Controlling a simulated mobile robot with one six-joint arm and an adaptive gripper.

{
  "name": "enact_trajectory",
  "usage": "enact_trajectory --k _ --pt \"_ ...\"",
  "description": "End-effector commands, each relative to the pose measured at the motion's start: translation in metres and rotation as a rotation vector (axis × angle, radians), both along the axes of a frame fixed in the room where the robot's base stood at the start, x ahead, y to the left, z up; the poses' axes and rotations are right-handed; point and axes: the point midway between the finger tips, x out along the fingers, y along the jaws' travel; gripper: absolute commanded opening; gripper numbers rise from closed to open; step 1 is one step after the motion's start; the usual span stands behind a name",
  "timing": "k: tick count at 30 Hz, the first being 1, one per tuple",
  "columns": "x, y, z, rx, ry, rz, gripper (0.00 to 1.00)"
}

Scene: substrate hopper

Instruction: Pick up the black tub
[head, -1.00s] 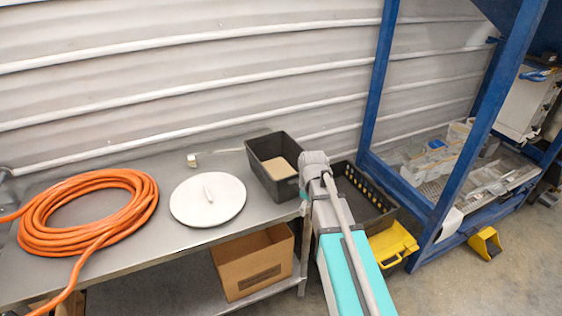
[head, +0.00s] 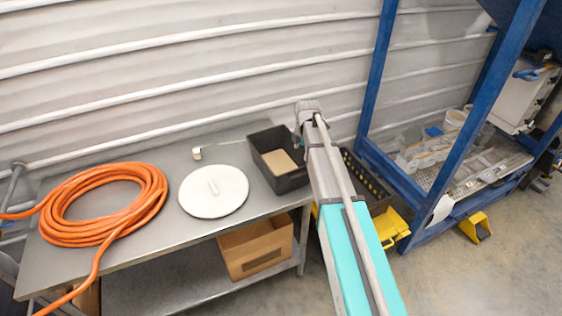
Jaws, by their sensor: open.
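The black tub (head: 290,183) stands upright at the right end of the grey metal bench in the head view. It is an open rectangular tub with something tan inside. My arm, with its teal link, reaches up from the bottom of the picture just right of the tub. Its grey upper joint is in the picture above and right of the tub and overlaps its right edge. My gripper does not show, so its place relative to the tub is hidden.
A white round lid (head: 214,192) and a coiled orange hose (head: 105,232) lie left of the tub. A cardboard box (head: 256,251) is on the lower shelf. A black perforated crate (head: 368,183), yellow bin (head: 391,228) and blue frame (head: 440,150) stand right.

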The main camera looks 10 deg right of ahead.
Motion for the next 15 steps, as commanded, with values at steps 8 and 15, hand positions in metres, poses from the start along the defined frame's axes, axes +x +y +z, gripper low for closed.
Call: enact_trajectory --k 8,15 --pt "0.000 0.000 -0.001 0.000 0.000 -0.002 0.81" --pt "0.001 0.000 -0.012 0.000 0.000 -0.003 0.81"
